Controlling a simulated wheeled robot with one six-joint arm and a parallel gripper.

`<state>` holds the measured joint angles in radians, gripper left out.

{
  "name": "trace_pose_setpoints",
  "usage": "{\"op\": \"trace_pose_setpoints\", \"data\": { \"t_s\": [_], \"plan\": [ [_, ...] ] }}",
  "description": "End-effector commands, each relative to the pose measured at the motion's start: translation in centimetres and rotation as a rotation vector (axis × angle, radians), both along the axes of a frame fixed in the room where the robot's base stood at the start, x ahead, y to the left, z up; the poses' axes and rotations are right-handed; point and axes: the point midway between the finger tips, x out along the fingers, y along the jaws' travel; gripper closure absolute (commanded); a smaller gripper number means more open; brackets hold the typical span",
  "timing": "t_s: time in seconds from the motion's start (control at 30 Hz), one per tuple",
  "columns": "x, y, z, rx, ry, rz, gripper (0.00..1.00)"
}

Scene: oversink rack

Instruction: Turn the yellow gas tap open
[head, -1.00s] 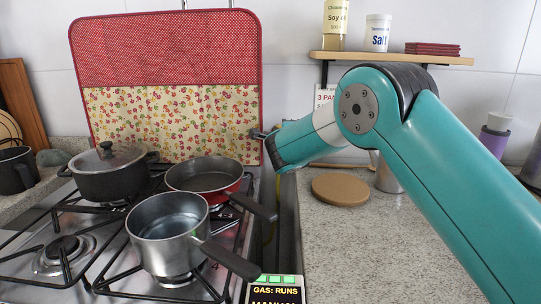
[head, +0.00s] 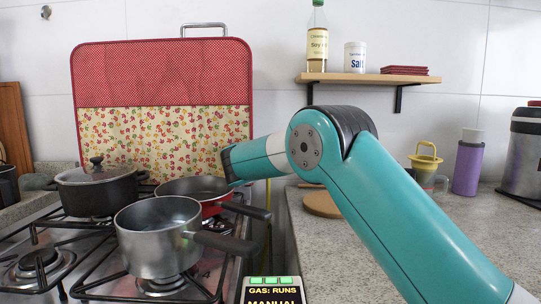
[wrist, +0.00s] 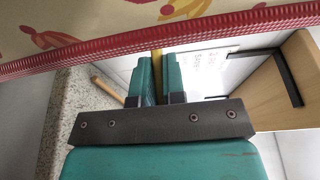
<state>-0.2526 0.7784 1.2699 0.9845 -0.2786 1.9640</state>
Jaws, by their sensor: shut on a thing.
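In the wrist view, my gripper (wrist: 157,63) has its two teal fingers close together with a narrow yellow piece (wrist: 156,70) between them. It appears to be part of the yellow gas tap; most of it is hidden. In the head view, the teal end of my arm (head: 232,166) is at the lower right edge of the hanging red cover, and the fingers and tap are hidden there. A yellow pipe (head: 268,200) shows below the arm. A small display (head: 272,290) reads "GAS: RUNS" and "MANUAL", with lit green blocks above.
The red floral cover (head: 165,75) hangs close beside my gripper. The stove (head: 35,265) holds a steel saucepan (head: 160,240), a red pan (head: 190,187) and a lidded pot (head: 95,192), two handles pointing right.

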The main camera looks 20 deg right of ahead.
Motion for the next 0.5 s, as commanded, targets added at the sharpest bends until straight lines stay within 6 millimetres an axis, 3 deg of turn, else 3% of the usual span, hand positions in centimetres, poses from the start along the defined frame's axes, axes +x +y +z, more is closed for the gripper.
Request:
{"op": "trace_pose_setpoints", "data": {
  "t_s": [0.2,0.23,0.3,0.5],
  "plan": [
    [0.01,0.0,-0.06,0.0,0.001,0.0,1.0],
    [0.01,0.0,-0.06,0.0,0.001,0.0,0.83],
    [0.02,0.01,-0.05,0.0,0.001,0.0,0.67],
    [0.02,0.06,-0.02,-0.001,0.001,0.001,0.64]
  ]
}}
